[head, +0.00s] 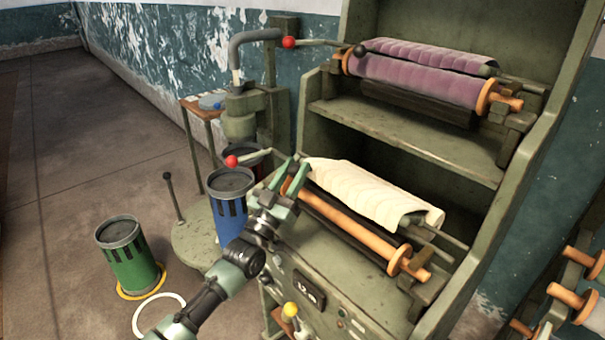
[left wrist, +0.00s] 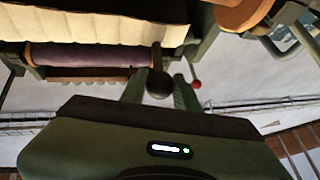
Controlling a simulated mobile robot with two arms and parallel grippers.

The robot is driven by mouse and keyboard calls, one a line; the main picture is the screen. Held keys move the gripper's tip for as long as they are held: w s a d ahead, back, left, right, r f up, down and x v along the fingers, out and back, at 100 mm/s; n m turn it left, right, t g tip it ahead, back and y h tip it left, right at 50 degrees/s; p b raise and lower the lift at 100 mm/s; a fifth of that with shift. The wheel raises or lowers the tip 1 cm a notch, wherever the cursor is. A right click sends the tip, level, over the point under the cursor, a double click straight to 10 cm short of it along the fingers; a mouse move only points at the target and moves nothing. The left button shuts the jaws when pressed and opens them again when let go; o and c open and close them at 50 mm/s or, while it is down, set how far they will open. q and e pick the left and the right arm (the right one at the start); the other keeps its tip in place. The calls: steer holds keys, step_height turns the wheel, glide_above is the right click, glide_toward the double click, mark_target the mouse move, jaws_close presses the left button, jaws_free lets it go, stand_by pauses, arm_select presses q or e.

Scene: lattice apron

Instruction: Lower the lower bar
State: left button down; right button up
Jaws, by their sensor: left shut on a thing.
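The lower bar (head: 447,238) shows as a grey rod end at the right side of the lower station, under a draped cream sheet (head: 375,190). The rest of the bar is hidden by the sheet. My left gripper (head: 296,174) is at the left end of this station. In the left wrist view, the left gripper (left wrist: 160,88) has its fingers on either side of a black ball knob (left wrist: 159,83) and is shut on it. In the head view that knob is hidden by the gripper. My right gripper is not in view.
An orange roller (head: 350,225) lies in front of the sheet. A lever with a red ball (head: 231,161) is close to my left gripper. The upper station holds a purple roll (head: 415,80). Blue (head: 229,215) and green (head: 128,255) bins stand left.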

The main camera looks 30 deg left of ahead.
arm_select(q)
step_height(320, 180, down, 6)
steer(key=s+b, duration=0.1)
steer(key=b, duration=0.1)
steer(key=shift+s+a, duration=0.3)
steer(key=shift+s, duration=0.05)
steer(key=c, duration=1.1)
jaws_free()
steer(key=shift+o, duration=0.2)
steer(key=shift+r, duration=0.1)
steer(key=v, duration=0.7)
steer(key=shift+s, duration=0.35)
steer(key=shift+a, duration=0.1)
